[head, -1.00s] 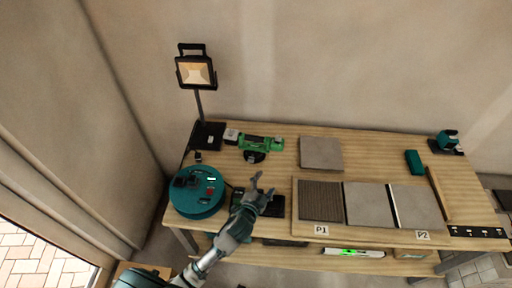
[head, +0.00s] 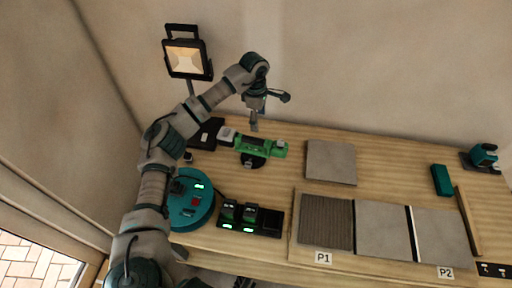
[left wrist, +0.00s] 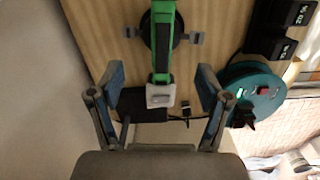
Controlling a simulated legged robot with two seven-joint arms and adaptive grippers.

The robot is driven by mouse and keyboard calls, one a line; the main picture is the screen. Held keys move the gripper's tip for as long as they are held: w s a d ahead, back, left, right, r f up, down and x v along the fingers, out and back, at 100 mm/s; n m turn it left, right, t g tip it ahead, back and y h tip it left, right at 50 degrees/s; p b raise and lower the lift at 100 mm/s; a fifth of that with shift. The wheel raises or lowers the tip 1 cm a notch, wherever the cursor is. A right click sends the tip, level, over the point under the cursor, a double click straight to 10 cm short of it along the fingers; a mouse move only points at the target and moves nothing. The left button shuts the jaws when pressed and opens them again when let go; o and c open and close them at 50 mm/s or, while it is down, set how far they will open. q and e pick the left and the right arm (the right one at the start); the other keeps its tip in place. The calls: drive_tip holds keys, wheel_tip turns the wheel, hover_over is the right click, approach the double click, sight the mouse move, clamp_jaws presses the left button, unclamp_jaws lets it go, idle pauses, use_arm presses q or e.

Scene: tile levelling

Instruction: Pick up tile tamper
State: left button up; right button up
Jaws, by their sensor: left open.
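The tile tamper, seemingly the green tool (head: 266,147) with a round black base and a pale grey end block, lies on the back left of the workbench. It also shows in the left wrist view (left wrist: 163,50), running lengthwise between my fingers, with the pale end nearest the palm. My left gripper (head: 270,112) is open and empty, pointing down above the bench's back edge and the tamper. In the left wrist view its two fingertips (left wrist: 160,84) stand apart on either side of the tamper, with no clear contact. My right gripper is out of view.
A work lamp (head: 187,58) stands at the back left. A teal round reel (head: 190,212) and a charger with batteries (head: 250,219) lie in front of the tamper. A loose tile (head: 331,162) and a board with tiles P1 (head: 327,222) and P2 (head: 441,236) are to the right.

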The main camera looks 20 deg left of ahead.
sight(253, 138)
use_arm(q)
drive_tip(key=shift+y, duration=0.3)
drive_tip(key=f, duration=0.3)
drive_tip(key=a+f, duration=0.1)
drive_tip(key=f, duration=0.6)
drive_tip(key=shift+s+a+f+b, duration=0.1)
drive_tip(key=shift+s+a+b, duration=0.1)
drive_tip(key=shift+a+b, duration=0.15)
drive_tip(key=shift+a+f, duration=0.15)
drive_tip(key=shift+f, duration=0.65)
wheel_tip(253, 138, down, 4)
drive_tip(key=shift+s+r, duration=0.15)
drive_tip(key=shift+f, duration=0.35)
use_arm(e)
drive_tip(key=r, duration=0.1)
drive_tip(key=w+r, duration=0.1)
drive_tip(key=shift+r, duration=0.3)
use_arm(q)
drive_tip(key=shift+f, duration=0.25)
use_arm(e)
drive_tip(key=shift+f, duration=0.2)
